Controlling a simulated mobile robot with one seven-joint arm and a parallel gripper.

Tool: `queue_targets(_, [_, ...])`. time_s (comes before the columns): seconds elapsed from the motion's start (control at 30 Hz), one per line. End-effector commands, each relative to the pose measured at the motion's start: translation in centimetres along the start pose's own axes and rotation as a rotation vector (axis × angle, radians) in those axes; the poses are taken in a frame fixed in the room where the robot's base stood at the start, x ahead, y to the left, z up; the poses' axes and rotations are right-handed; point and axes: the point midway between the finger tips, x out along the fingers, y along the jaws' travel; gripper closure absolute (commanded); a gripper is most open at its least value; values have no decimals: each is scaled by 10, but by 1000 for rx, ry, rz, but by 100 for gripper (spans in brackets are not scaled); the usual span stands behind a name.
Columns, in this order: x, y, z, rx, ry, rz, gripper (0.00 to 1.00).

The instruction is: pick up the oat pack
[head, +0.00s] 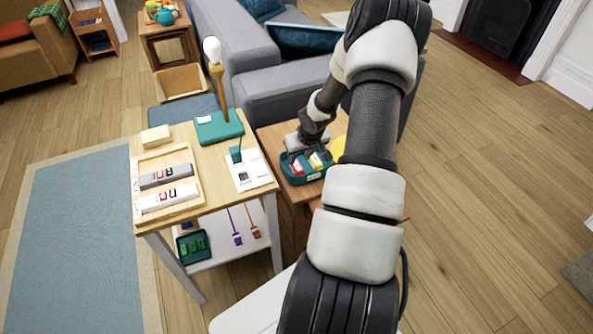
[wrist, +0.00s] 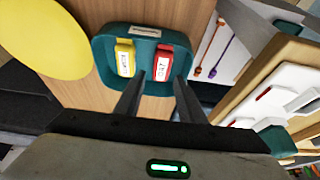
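A teal tray (head: 292,180) on the low wooden table holds a red pack (head: 297,168) and a yellow pack (head: 316,161). In the wrist view the tray (wrist: 105,50) shows the yellow pack (wrist: 124,59) on the left and the red pack (wrist: 163,63) on the right. Both have white labels with print too small to read surely, so I cannot tell which is the oat pack. My gripper (wrist: 161,80) is open. Its fingertips appear on either side of the red pack's near end; whether they touch it is unclear. In the head view my gripper (head: 302,150) is over the tray.
A taller light wood table (head: 215,195) stands close on the left, with a teal box (head: 218,128) and a wooden tray (head: 190,204) on it. A grey sofa (head: 280,85) is behind. A yellow round thing (wrist: 40,38) lies beside the teal tray. Open floor is at right.

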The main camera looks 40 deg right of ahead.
Motion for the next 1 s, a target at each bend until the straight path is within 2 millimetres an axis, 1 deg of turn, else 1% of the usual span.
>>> queue_targets(0.17, [11, -1, 2, 1, 0, 0, 64])
queue_targets(0.33, [38, -4, 6, -1, 0, 0, 64])
queue_targets(0.43, [50, -3, 4, 2, 0, 0, 64])
queue_targets(0.5, [54, -3, 4, 0, 0, 0, 64])
queue_targets(0.7, [53, -3, 3, 0, 0, 0, 64])
queue_targets(0.9, [53, -3, 3, 1, 0, 0, 96])
queue_targets(1.0, [53, -3, 3, 1, 1, 0, 96])
